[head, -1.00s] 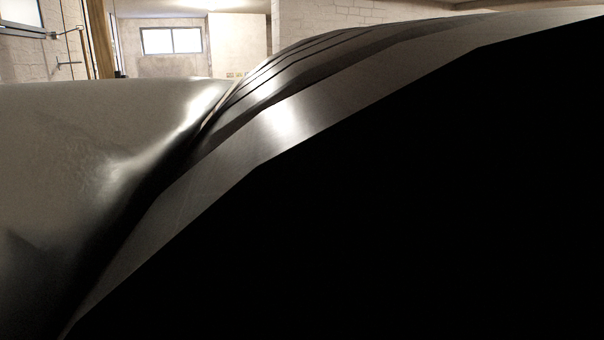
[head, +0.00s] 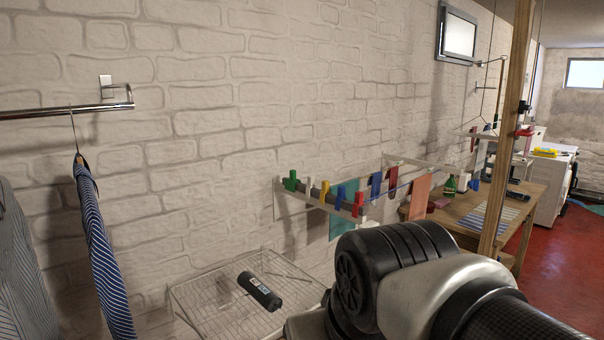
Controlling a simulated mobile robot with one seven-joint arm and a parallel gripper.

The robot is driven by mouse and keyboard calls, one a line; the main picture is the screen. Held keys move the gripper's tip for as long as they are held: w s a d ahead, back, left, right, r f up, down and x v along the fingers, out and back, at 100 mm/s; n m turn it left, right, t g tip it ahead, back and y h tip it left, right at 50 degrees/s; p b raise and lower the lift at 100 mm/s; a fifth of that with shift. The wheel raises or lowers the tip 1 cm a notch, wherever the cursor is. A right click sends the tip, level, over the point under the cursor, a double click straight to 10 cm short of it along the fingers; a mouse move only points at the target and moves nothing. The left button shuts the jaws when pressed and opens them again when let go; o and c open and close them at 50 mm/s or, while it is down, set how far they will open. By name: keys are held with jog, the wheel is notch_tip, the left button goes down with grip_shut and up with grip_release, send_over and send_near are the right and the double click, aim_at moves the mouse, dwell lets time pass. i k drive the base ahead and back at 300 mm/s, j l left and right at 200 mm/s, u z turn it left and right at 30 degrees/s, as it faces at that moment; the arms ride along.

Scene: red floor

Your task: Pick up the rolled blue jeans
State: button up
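I cannot make out rolled blue jeans with certainty in the head view. A dark, short cylindrical thing (head: 260,291) with a pale patch on its side lies on a wire rack (head: 208,309) against the brick wall, at the lower middle left. I cannot tell whether it is the jeans or something else. My arm enters from the lower right and bends in front of the rack's right side, hiding part of what lies behind. My gripper is out of the picture.
Striped clothing (head: 101,255) hangs at the left from a metal rail (head: 65,110). A drying rack with coloured pegs and cloths (head: 421,196) is on the wall. Right of it stand a wooden table (head: 458,211) and a wooden post (head: 511,130). Red floor (head: 560,250) is free at far right.

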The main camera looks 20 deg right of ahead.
aim_at(513, 194)
jog(key=z, duration=1.55)
jog(key=i+z, duration=0.2)
jog(key=z, duration=0.15)
jog(key=i+z, duration=0.45)
jog(key=z, duration=0.2)
jog(key=i+j, duration=0.2)
jog(key=i, duration=0.25)
jog(key=i+j, duration=0.2)
jog(key=i, duration=0.25)
jog(key=i+j, duration=0.2)
jog(key=i, duration=0.25)
jog(key=i+l, duration=0.1)
jog(key=i, duration=3.1)
jog(key=i+u, duration=0.15)
jog(key=u, duration=0.35)
jog(key=i+u, duration=0.1)
jog(key=u, duration=0.35)
jog(key=i+l+u, duration=0.15)
jog(key=u, duration=0.8)
